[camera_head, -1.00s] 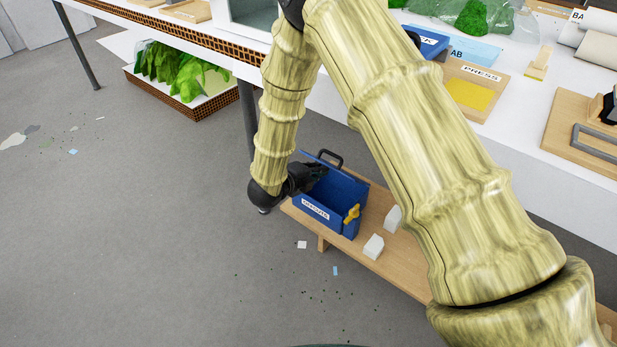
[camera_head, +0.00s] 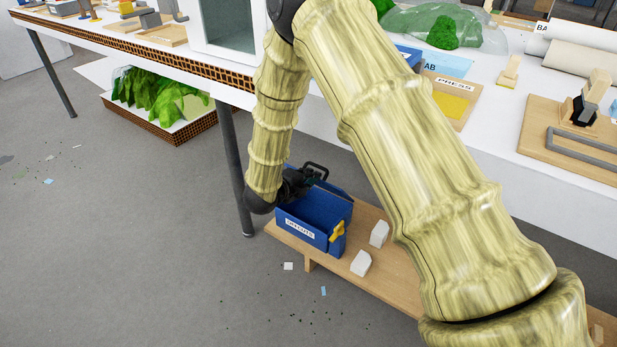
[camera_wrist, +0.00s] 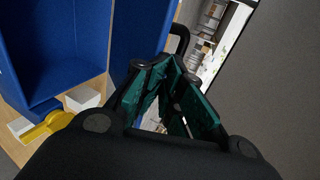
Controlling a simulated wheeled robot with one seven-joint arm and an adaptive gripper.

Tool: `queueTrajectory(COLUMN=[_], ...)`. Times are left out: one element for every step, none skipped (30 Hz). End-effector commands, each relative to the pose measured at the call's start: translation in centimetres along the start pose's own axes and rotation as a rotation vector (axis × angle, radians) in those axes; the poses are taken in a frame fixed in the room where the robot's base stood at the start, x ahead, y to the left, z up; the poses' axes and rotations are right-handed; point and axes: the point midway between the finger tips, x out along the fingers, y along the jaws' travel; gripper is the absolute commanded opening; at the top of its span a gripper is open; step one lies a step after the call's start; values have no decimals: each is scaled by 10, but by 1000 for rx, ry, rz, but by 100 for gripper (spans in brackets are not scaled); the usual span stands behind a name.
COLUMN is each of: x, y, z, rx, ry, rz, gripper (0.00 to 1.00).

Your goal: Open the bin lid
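My gripper (camera_wrist: 172,62) is beside the lid's outer side, close to the handle. Its green-padded fingers meet at the tips, with nothing seen between them. In the head view my wrist partly hides the bin's left end. Whether fingers touch the lid is unclear.
Two white blocks (camera_head: 379,234) sit on the wooden shelf (camera_head: 392,262) right of the bin. The table leg (camera_head: 232,170) stands just left of my wrist, and the white tabletop is above. Open grey floor with scraps (camera_head: 288,266) lies in front.

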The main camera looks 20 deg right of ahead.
Motion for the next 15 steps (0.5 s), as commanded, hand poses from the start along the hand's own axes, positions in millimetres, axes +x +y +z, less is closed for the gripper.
queueTrajectory(x=[3,5,6,8,10,13,15,17,20,22,24,25,26,27,27], y=[-3,-6,-10,-12,-16,-20,-23,-26,-29,-31,-32,-34,-34,-34,-34], z=[-2,-2,-2,-2,-2,-2,-2,-2,-2,-2,-2,-2,-1,-1,-1], rx=[0,0,0,0,0,0,0,0,0,0,-1,-2,-2,-2,-3], ry=[3,4,4,5,5,4,4,4,5,5,4,4,3,3,3], rz=[4,5,5,5,5,5,5,5,5,5,4,4,3,3,3], gripper=[0,0,0,0,0,0,0,0,0,0,0,0,0,0,0])
